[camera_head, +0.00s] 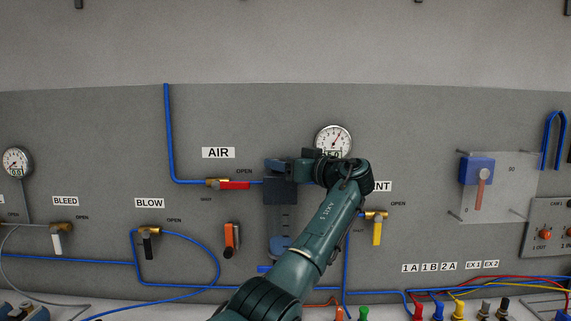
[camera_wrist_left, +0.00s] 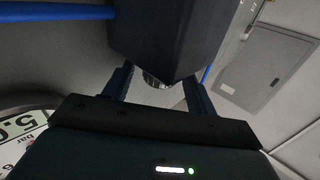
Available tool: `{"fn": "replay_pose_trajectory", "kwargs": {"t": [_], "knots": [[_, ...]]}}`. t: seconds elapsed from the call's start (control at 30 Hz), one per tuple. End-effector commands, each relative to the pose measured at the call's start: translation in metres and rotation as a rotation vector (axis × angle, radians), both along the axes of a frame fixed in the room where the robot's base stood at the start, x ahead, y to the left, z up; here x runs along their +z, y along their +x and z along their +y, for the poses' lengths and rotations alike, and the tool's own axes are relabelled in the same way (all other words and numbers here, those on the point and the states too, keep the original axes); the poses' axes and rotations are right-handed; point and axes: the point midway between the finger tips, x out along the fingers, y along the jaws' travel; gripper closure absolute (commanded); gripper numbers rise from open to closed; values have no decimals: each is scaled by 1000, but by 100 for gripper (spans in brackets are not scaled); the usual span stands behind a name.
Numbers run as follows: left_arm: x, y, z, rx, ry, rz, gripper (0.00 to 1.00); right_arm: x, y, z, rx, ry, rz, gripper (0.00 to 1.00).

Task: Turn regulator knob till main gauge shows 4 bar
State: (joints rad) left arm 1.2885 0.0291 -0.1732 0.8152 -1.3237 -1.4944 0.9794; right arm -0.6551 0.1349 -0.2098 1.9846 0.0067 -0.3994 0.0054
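The round white main gauge (camera_head: 333,138) is on the panel, its red needle pointing up and right. Its small display is partly hidden in the head view. In the left wrist view the display (camera_wrist_left: 22,126) reads about 5.0 bar, its last digit cut off by my gripper body. The dark regulator body (camera_head: 280,192) hangs left of the gauge. My left gripper (camera_head: 283,166) is at its top. In the left wrist view the ridged regulator knob (camera_wrist_left: 157,82) lies between my two fingers, which stand apart with a gap on each side. My right gripper is not in view.
A red-handled valve (camera_head: 234,185) is left of the regulator under the AIR label. A yellow-handled valve (camera_head: 377,230) is to the right, an orange lever (camera_head: 232,238) below left. Blue air lines (camera_head: 168,130) run along the panel.

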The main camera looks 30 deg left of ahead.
Motion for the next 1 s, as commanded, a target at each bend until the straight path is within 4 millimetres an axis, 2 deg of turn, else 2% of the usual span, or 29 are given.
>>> {"fn": "replay_pose_trajectory", "kwargs": {"t": [0.23,0.37,0.8,1.0], "knots": [[1,0,-1,-1,1,-2,43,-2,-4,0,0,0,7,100],[-1,-2,-12,-3,0,-2,43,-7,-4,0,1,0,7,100],[-1,-21,-101,-3,1,-2,43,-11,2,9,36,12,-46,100],[0,-27,-124,-2,1,-1,43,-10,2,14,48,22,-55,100]]}}
